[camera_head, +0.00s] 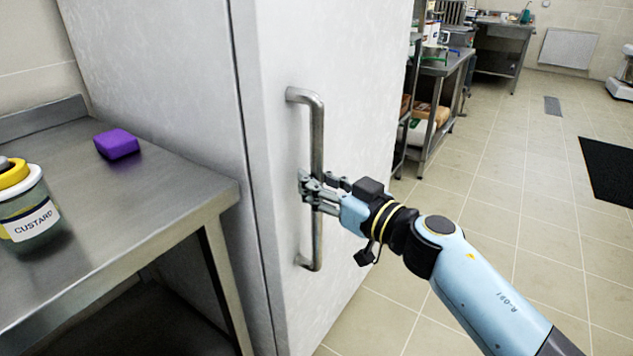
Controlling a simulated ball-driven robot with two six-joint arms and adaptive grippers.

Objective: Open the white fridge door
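The white fridge door (355,85) fills the middle of the view and looks shut, with a narrow dark seam along its left edge. A vertical metal bar handle (318,125) stands out from the door near that edge. My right gripper (311,190) is at the handle, a little below its middle. Its fingers reach across the bar from the right and appear closed around it, hiding that stretch of the bar. My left gripper is not in view.
A steel counter (165,190) on the left holds a purple block (117,144) and a custard jar (28,205) with a yellow lid. Shelving (440,75) stands beyond the fridge. The tiled floor on the right is open, with a black mat (612,170).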

